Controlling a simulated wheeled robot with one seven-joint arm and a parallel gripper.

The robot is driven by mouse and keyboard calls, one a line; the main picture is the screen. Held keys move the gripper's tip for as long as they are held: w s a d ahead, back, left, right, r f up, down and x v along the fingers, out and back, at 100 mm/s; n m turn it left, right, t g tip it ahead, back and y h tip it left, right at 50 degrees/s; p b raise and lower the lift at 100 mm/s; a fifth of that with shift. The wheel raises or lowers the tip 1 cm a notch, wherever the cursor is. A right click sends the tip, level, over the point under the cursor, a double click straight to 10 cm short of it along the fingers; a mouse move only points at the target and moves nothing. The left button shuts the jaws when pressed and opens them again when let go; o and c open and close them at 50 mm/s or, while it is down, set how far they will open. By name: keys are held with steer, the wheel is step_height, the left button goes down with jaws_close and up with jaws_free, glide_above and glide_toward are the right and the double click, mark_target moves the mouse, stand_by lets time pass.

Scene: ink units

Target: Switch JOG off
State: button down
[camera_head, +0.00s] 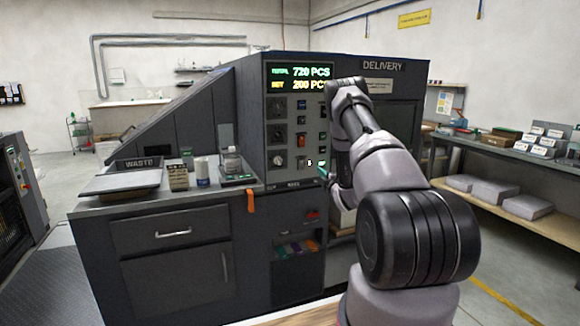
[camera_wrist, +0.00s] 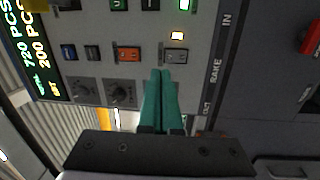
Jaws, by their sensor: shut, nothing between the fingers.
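The machine's control panel (camera_head: 290,125) faces me in the head view and fills much of the wrist view (camera_wrist: 210,75). My gripper (camera_wrist: 160,72) has green fingers, shut together and empty. Its tips are in front of the panel, just beside a grey switch (camera_wrist: 175,55) with a lit yellow lamp (camera_wrist: 177,35). I cannot tell whether the tips touch the panel. In the head view my arm hides most of the gripper (camera_head: 322,172) at the panel's lower right. The small labels are unreadable, so I cannot tell which control is JOG.
An orange switch (camera_wrist: 128,54), a blue one (camera_wrist: 68,52) and dark knobs (camera_wrist: 120,95) are close by. A lit green lamp (camera_wrist: 184,4) is at the top edge. The display (camera_head: 299,78) reads 720 and 200 PCS. A red part (camera_wrist: 311,36) is at the right.

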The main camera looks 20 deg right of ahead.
mark_target(301, 162)
steer(key=a+f, duration=0.1)
steer(key=a+f+n+y, duration=0.1)
steer(key=f, duration=0.1)
steer(key=shift+w+n, duration=0.1)
steer(key=shift+n, duration=0.2)
steer(key=w, duration=0.4)
steer(key=w+r, duration=0.1)
steer(key=w, duration=0.8)
steer(key=shift+a+r, duration=0.25)
steer(key=shift+r, duration=0.1)
steer(key=shift+w+r, duration=0.1)
steer(key=shift+w, duration=0.35)
steer(key=shift+w+r, duration=0.2)
steer(key=shift+s, duration=0.1)
